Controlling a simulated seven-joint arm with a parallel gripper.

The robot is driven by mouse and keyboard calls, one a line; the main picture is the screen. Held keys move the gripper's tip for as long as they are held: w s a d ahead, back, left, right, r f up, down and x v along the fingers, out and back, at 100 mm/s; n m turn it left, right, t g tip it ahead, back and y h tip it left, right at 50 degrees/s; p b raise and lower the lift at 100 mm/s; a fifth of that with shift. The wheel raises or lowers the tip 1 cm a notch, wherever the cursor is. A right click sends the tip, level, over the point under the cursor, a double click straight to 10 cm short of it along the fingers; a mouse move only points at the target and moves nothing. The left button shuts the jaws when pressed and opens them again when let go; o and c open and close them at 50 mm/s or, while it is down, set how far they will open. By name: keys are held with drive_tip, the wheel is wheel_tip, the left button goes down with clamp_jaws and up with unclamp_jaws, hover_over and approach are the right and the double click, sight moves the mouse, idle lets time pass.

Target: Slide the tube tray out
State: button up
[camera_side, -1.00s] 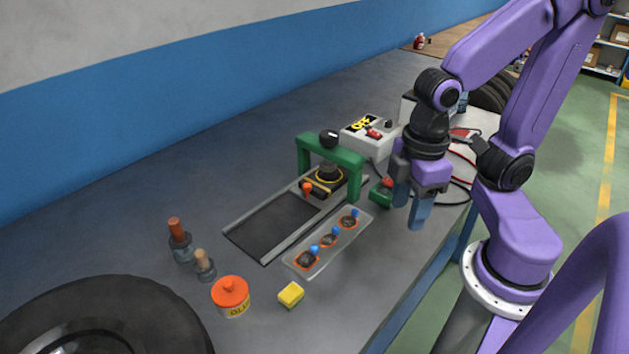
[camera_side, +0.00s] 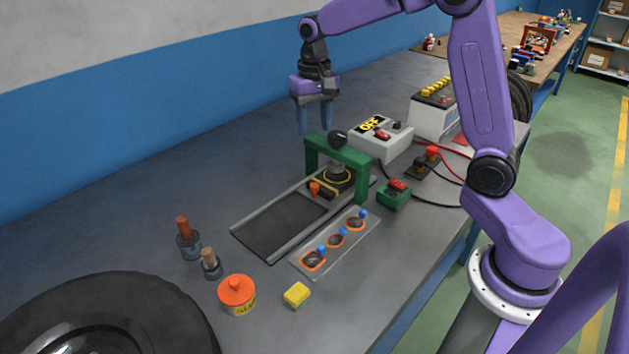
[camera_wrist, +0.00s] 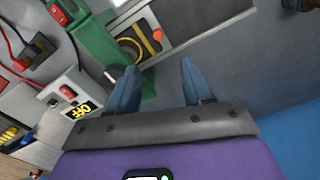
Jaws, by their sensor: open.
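The tube tray (camera_side: 321,190) is a small dark carriage with an orange knob (camera_side: 315,188) at its front and a piece with a yellow ring on top. It sits at the back end of a railed track (camera_side: 282,226), under the green press frame (camera_side: 345,155). The frame has a black round knob (camera_side: 337,138) on top. In the wrist view the orange knob (camera_wrist: 158,34) and yellow ring show beyond the fingers. My gripper (camera_side: 315,131) is open and empty, fingers down, above the bench behind and left of the frame. It appears in the wrist view (camera_wrist: 158,67), apart from the frame.
A control box (camera_side: 380,142) with an OFF label stands behind the frame, and a green switch box (camera_side: 394,195) to its right. A clear tray of patches (camera_side: 335,243) lies beside the track. Bottles (camera_side: 188,243), a glue pot (camera_side: 237,294) and a yellow block (camera_side: 297,294) stand in front.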

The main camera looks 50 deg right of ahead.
sight(314, 185)
drive_tip(key=shift+m, duration=0.3)
drive_tip(key=f, duration=1.1)
drive_tip(key=d+f, duration=0.1)
drive_tip(key=f, duration=0.5)
drive_tip(key=shift+w+f, duration=0.25)
drive_tip(key=shift+w, duration=0.1)
drive_tip(key=shift+a, duration=0.15)
clamp_jaws()
